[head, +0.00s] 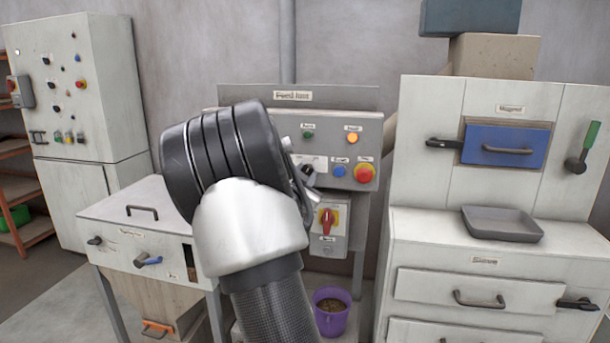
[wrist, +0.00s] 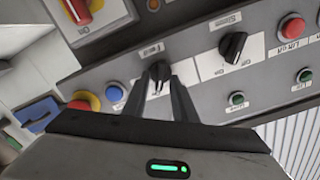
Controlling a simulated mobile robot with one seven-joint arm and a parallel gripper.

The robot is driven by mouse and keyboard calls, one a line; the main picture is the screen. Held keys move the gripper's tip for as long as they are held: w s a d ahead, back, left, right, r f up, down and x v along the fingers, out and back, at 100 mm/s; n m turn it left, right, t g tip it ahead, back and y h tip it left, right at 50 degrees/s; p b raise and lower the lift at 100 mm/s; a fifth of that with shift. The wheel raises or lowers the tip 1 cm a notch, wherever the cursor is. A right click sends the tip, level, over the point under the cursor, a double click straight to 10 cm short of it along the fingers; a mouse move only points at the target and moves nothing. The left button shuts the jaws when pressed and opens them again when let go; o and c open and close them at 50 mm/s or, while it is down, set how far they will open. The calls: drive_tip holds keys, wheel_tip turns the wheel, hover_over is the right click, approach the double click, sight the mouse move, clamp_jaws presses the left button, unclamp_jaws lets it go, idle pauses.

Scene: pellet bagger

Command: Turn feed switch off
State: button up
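The feed switch (wrist: 159,71) is a black rotary knob on a white plate marked "Feed" in the wrist view. In the head view the knob (head: 308,170) shows partly beside my wrist, on the grey control panel (head: 375,130). My gripper (wrist: 158,83) points at the knob. Its two dark fingers are apart, with the tips on either side of the knob's near part; I cannot tell whether they touch it. In the head view my wrist hides most of the fingers and the panel's left part.
A second black knob (wrist: 233,45) sits beside the feed switch. Blue button (head: 339,171), red emergency stop (head: 364,174), green light (head: 308,134) and orange light (head: 352,137) are close by. A red-handled isolator (head: 327,221) is below. A purple bucket (head: 331,311) stands lower down.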

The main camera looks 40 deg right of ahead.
clamp_jaws()
drive_tip(key=shift+n, duration=0.3)
drive_tip(key=n+p, duration=0.1)
drive_tip(key=n, duration=0.4)
drive_tip(key=shift+w+a+r+n+p, duration=0.1)
drive_tip(key=shift+w+a+n+p, duration=0.05)
drive_tip(key=shift+n+p, duration=0.25)
drive_tip(key=n+p, duration=0.1)
drive_tip(key=n, duration=0.4)
drive_tip(key=shift+w+a+p, duration=0.1)
drive_tip(key=shift+p, duration=0.25)
drive_tip(key=shift+n, duration=0.4)
drive_tip(key=shift+o, duration=1.1)
unclamp_jaws()
